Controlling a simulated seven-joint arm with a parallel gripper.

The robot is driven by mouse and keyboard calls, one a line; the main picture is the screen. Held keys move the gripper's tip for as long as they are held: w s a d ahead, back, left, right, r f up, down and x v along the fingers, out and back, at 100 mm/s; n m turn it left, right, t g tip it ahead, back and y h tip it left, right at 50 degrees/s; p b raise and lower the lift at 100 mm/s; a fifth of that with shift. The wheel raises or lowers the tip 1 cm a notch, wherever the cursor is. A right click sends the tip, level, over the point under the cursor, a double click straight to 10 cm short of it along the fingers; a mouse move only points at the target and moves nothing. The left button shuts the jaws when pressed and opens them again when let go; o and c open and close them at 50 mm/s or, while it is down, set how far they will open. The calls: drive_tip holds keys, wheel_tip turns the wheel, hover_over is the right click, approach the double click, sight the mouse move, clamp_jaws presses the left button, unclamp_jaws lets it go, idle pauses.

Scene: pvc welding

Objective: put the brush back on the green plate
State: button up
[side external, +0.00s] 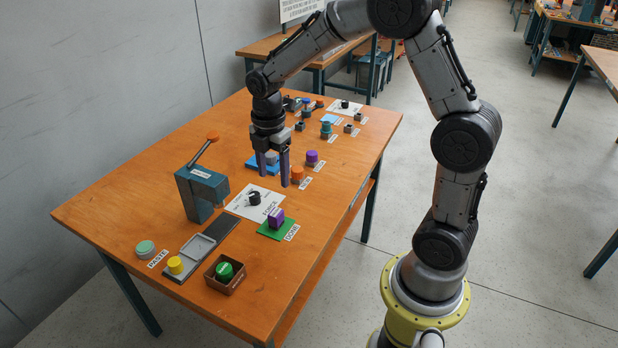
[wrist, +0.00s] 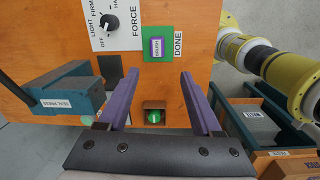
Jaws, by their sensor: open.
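A purple block (side external: 276,218) sits on the green plate (side external: 264,230) beside the DONE label, near the table's right edge. In the wrist view the same block (wrist: 157,48) stands on the green plate (wrist: 176,43); its small top label seems to read BRUSH. My gripper (side external: 274,176), with purple fingers, points down above the table, behind the green plate and the FORCE card, near a blue plate (side external: 254,166). In the wrist view my gripper (wrist: 157,75) has its fingers apart with nothing between them. The gripper is clear of the purple block.
A teal press (side external: 203,192) with an orange-knobbed lever stands left of the FORCE dial card (side external: 240,207). A brown box (side external: 225,285) holding a green round thing is in front. An orange block (side external: 297,174) and another purple piece (side external: 312,156) stand right of my gripper.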

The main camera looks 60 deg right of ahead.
drive_tip(key=s+a+r+m+t, duration=0.3)
drive_tip(key=s+a+r+m, duration=0.2)
drive_tip(key=s+r+m, duration=0.5)
drive_tip(key=s+a+r+m+t, duration=0.1)
drive_tip(key=s+a+m+t, duration=0.1)
drive_tip(key=s+m, duration=0.4)
drive_tip(key=s, duration=0.5)
drive_tip(key=shift+s+r+m+y, duration=0.3)
drive_tip(key=shift+s+m, duration=0.05)
drive_tip(key=shift+m, duration=0.05)
